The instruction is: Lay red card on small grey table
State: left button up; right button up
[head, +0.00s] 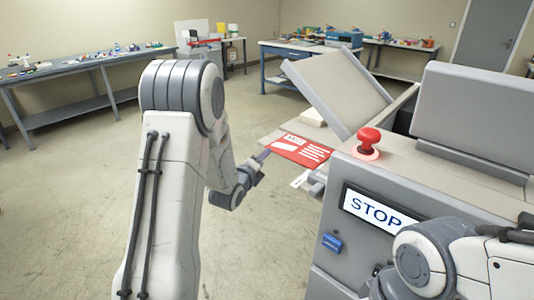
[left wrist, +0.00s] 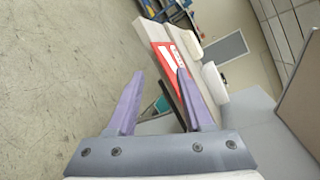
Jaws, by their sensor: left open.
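The red card (head: 303,149), with white print and a white panel, lies on a flat grey-beige shelf (head: 270,138) at the near left side of the machine. In the left wrist view the card (left wrist: 165,58) shows just beyond my finger tips, and one finger covers part of it. My left gripper (head: 264,155) is open and empty at the card's left edge; whether it touches the card I cannot tell. A small table (head: 235,40) with a greyish top stands at the far wall; I cannot tell if it is the task's table. My right gripper is out of view.
The grey machine (head: 340,255) with a raised lid (head: 335,90), a red button (head: 370,138) and a STOP display (head: 372,208) fills the right. A long workbench (head: 75,68) stands at the left wall, and a blue bench (head: 285,48) at the back. The floor between is clear.

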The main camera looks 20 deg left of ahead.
pick_arm(q)
jog(key=p+x, duration=0.1)
jog(key=x, duration=0.6)
jog(key=shift+w, duration=0.25)
grip_shut()
